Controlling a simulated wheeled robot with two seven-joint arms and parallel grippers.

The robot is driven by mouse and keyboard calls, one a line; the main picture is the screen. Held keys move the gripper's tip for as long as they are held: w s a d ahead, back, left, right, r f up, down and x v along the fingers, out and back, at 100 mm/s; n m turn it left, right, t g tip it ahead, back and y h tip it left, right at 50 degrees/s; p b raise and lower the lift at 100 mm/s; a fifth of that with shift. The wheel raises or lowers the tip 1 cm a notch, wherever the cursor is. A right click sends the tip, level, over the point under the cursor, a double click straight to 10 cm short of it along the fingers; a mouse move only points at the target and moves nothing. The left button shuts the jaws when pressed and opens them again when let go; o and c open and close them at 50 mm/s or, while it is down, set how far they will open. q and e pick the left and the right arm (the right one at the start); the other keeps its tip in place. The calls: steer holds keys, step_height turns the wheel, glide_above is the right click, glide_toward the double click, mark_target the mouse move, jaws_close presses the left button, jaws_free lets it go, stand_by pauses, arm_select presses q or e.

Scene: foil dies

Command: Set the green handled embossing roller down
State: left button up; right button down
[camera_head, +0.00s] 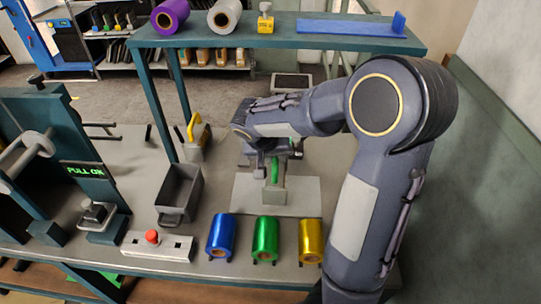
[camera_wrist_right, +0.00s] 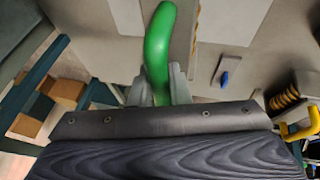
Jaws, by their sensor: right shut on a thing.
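The green handled embossing roller shows its green handle (camera_head: 275,171) in the head view, over the pale flat plate (camera_head: 305,196) at the middle of the bench. The curved green handle also fills the top centre of the right wrist view (camera_wrist_right: 158,45). My right gripper (camera_head: 268,165) is shut on this handle. The gripper and arm hide part of the roller, and I cannot tell whether its underside touches the plate. My left gripper is not in view.
Blue (camera_head: 220,235), green (camera_head: 265,238) and yellow (camera_head: 311,239) foil rolls lie in front of the plate. A grey open bin (camera_head: 180,190) and a yellow-handled tool (camera_head: 198,132) stand to the left. A raised shelf (camera_head: 270,38) spans behind. A red-button box (camera_head: 155,246) is front left.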

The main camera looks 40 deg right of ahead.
steer(key=shift+w+d+f, duration=0.2)
steer(key=shift+d+f, duration=0.1)
steer(key=shift+f, duration=0.05)
steer(key=shift+w+d+f, duration=0.1)
steer(key=shift+d+f, duration=0.1)
steer(key=shift+f, duration=1.55)
steer(key=shift+f+b, duration=0.1)
steer(key=shift+b, duration=0.2)
steer(key=c, duration=1.4)
jaws_free()
steer(key=shift+o, duration=0.2)
steer(key=shift+r, duration=0.2)
steer(key=p+v, duration=0.1)
steer(key=v, duration=1.1)
